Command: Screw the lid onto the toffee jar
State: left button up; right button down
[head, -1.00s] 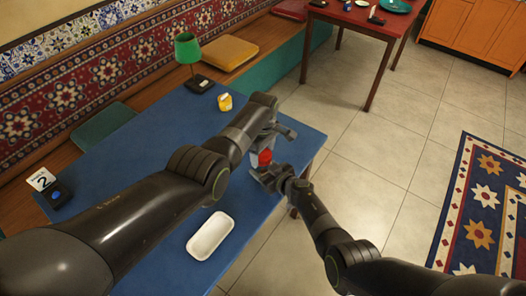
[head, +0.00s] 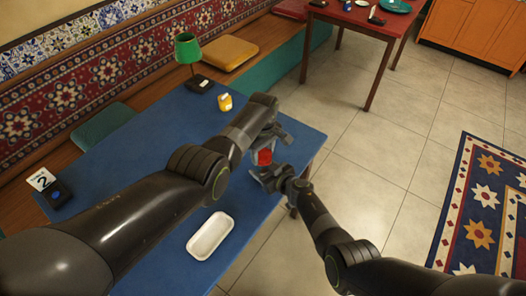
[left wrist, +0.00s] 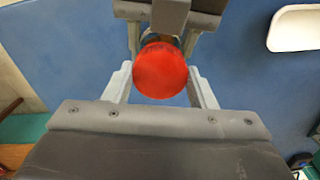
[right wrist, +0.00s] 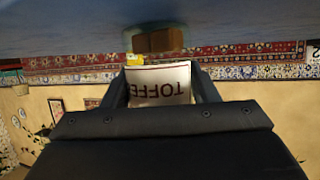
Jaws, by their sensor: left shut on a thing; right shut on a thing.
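The toffee jar shows in the right wrist view as a pale label with upside-down red lettering (right wrist: 160,85), between the fingers of my right gripper (right wrist: 160,88), which is shut on it. The red round lid (left wrist: 160,70) sits between the fingers of my left gripper (left wrist: 166,85), which is shut on it. In the head view the red lid (head: 264,157) shows between my left gripper above and my right gripper (head: 268,173) below. The jar is mostly hidden by the grippers. I cannot tell whether the lid's thread is engaged.
Both grippers are over the right end of the blue table (head: 165,140). A white tray (head: 210,236) lies near its front edge. A yellow container (head: 225,102), a green lamp (head: 188,50) and a number 2 card (head: 41,179) stand farther off. The middle of the table is clear.

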pick_arm(q)
jog(key=m, duration=1.1)
jog(key=o, duration=1.1)
jog(key=shift+r, duration=0.1)
jog(key=shift+r, duration=2.15)
jog(key=shift+c, duration=0.4)
